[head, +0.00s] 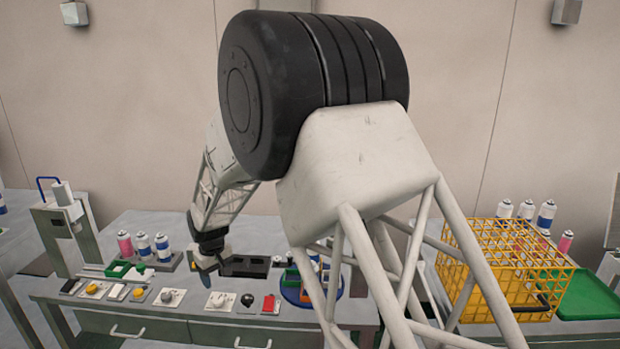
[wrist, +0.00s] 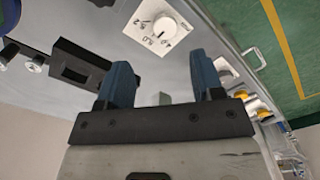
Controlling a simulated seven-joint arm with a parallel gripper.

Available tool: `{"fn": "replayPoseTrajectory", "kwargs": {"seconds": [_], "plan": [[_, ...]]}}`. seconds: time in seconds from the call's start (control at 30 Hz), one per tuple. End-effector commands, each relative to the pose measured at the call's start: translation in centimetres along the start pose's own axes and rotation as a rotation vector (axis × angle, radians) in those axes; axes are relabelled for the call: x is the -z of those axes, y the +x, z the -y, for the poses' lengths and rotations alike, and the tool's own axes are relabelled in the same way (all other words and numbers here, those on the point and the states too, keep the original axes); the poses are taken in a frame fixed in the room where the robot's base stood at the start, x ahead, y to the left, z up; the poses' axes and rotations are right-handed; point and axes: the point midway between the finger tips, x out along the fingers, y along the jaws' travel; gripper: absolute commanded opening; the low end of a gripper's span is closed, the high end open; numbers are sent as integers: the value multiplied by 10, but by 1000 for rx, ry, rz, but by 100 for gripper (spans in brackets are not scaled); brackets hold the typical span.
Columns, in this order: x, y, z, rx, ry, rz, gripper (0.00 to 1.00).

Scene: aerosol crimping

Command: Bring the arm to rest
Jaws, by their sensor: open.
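My gripper (head: 212,264) hangs above the middle of the workbench (head: 255,235) in the head view, over the front row of controls. In the wrist view its two blue fingers (wrist: 160,82) stand apart with nothing between them. The gripper is open and empty. Beyond the fingers, the wrist view shows a white dial panel (wrist: 160,25) and a black block with a slot (wrist: 80,66). My own arm covers much of the middle of the head view and hides part of the bench behind it.
A crimping machine (head: 65,228) stands at the left, with several spray cans (head: 143,245) beside it. A blue round tray (head: 298,290) lies right of the gripper. A yellow wire crate (head: 500,262) and a green tray (head: 590,296) are at the right. Knobs and switches line the front edge.

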Motion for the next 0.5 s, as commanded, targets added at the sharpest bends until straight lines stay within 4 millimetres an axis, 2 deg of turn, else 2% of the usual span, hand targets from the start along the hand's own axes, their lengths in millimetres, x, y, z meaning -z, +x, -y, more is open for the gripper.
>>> {"fn": "replayPoseTrajectory", "kwargs": {"seconds": [0.27,0.5], "plan": [[-44,-43,-31,-6,69,-20,61],[-103,-89,-61,-14,156,-40,61]]}}
